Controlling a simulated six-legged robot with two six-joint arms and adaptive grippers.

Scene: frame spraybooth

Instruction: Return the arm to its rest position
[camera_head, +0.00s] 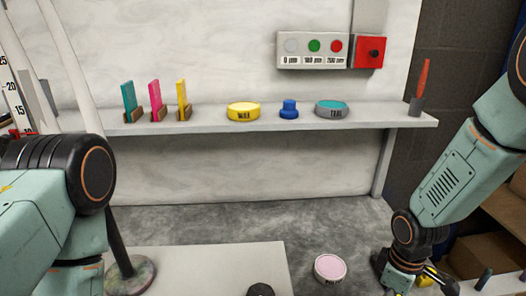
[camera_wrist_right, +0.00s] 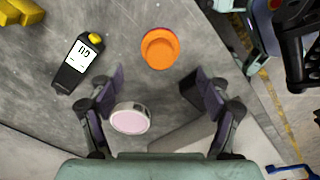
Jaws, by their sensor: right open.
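My right arm (camera_head: 455,175) comes in from the right in the head view and reaches down towards the lower right, where its gripper is mostly cut off or hidden. In the right wrist view my right gripper (camera_wrist_right: 154,86) is open, its two dark fingers wide apart with nothing clamped. A pink-topped round tin (camera_wrist_right: 130,118) shows beside the left finger, apparently beyond it; a pink-topped tin also lies on the grey floor in the head view (camera_head: 330,267). My left arm (camera_head: 50,205) fills the lower left, and its gripper is not in view.
In the wrist view, an orange round container (camera_wrist_right: 160,48) and a black meter (camera_wrist_right: 77,64) lie on the grey surface. A shelf (camera_head: 270,124) holds colored cards, a yellow tin (camera_head: 243,112), a blue knob-like piece (camera_head: 289,109) and a teal-topped tin (camera_head: 331,109). A button panel (camera_head: 312,49) hangs above.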

